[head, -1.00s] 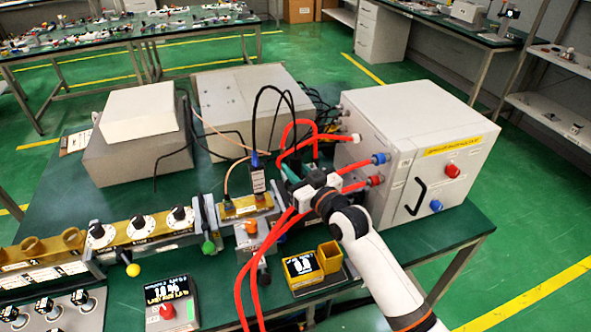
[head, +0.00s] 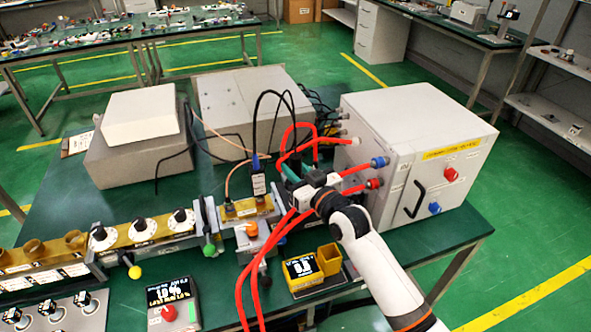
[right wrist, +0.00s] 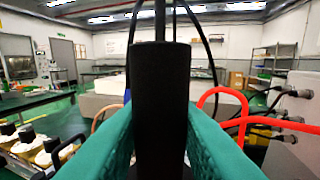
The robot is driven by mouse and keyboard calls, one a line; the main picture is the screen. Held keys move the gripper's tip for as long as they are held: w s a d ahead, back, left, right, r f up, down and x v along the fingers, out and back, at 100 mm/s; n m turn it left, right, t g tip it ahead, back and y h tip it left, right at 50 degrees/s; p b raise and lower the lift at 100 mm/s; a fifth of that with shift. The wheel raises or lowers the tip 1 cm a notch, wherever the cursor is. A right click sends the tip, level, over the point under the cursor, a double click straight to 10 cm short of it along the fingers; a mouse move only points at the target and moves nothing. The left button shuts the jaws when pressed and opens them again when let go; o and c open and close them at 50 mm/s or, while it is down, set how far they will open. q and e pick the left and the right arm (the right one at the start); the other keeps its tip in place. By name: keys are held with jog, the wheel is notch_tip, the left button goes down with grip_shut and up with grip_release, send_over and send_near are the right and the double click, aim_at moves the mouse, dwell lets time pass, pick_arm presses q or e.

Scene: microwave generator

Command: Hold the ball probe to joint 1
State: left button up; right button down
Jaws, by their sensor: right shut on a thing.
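My right gripper (head: 290,172) is beside the left side of the large white box. In the right wrist view its teal fingers are shut on a black upright handle (right wrist: 161,105), which I take to be the ball probe. The probe's tip is out of sight in both views. I cannot tell whether it touches a joint. The brass-and-grey waveguide line (head: 145,232) runs from the left toward the gripper. No label for joint 1 can be read. My left gripper is not in view.
Red hoses (head: 243,285) pass close to my right gripper into the white box (head: 385,130). A black cable loops above it. A small yellow display unit (head: 303,268) and a display box with a red knob (head: 171,303) stand in front.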

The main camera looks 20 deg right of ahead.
aim_at(296, 156)
notch_tip(296, 156, up, 8)
jog(key=p, duration=0.6)
jog(key=shift+f+p, duration=0.15)
jog(key=shift+p, duration=0.15)
jog(key=shift+f, duration=0.1)
dwell(0.7)
